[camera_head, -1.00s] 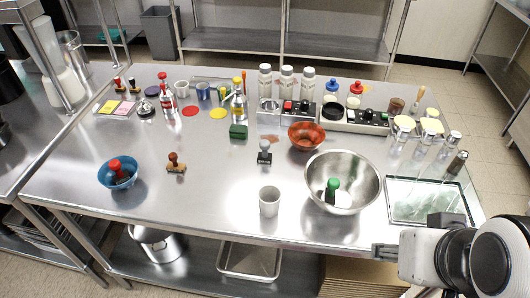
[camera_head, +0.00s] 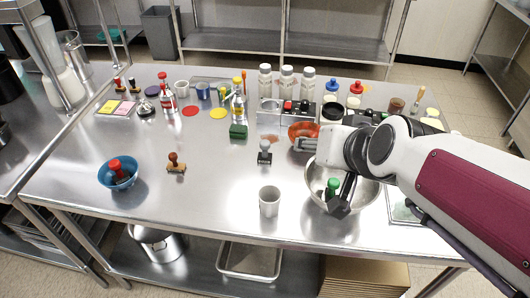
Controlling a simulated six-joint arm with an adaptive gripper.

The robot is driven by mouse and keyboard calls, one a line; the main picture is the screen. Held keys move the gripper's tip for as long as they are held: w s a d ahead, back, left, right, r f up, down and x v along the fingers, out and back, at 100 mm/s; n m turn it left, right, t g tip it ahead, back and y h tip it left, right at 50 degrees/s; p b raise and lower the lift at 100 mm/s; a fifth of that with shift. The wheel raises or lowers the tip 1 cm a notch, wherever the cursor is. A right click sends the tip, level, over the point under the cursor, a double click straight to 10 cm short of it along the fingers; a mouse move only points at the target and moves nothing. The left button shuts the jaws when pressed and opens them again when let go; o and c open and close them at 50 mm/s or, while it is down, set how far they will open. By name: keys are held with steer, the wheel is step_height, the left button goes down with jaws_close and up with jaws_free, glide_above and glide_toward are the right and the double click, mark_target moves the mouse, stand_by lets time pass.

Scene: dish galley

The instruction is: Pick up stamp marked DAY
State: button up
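Several stamps stand on the steel table, and I cannot read DAY on any of them. A green-handled stamp (camera_head: 332,185) is inside the steel mixing bowl (camera_head: 316,196). A red-handled stamp (camera_head: 116,166) is in a blue bowl (camera_head: 121,182). A stamp with a brown handle (camera_head: 174,161) stands left of centre, and a grey-and-black stamp (camera_head: 264,153) stands near the middle. My gripper (camera_head: 321,176) is over the steel bowl, its fingers spread wide and empty, close to the green-handled stamp. My arm hides part of the bowl.
A white mug (camera_head: 269,201) stands left of the steel bowl. Bottles (camera_head: 287,82), ink pads and cups line the back. The table's left front is mostly clear.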

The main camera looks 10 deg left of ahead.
steer(key=w+a+f+t, duration=0.1)
steer(key=w+a+t, duration=0.1)
steer(key=w+a, duration=0.5)
steer(key=m+t+h, duration=0.2)
steer(key=m+h, duration=0.1)
glide_above(265, 151)
steer(key=s, duration=0.5)
step_height(265, 151, down, 9)
step_height(265, 151, down, 7)
steer(key=s+a+t+h, duration=0.1)
steer(key=h, duration=0.2)
steer(key=shift+a+f+t+h, duration=0.15)
steer(key=shift+a+t+h, duration=0.05)
steer(key=shift+t+h, duration=0.1)
steer(key=shift+x, duration=1.3)
steer(key=shift+w+f, duration=0.1)
steer(key=shift+f, duration=0.05)
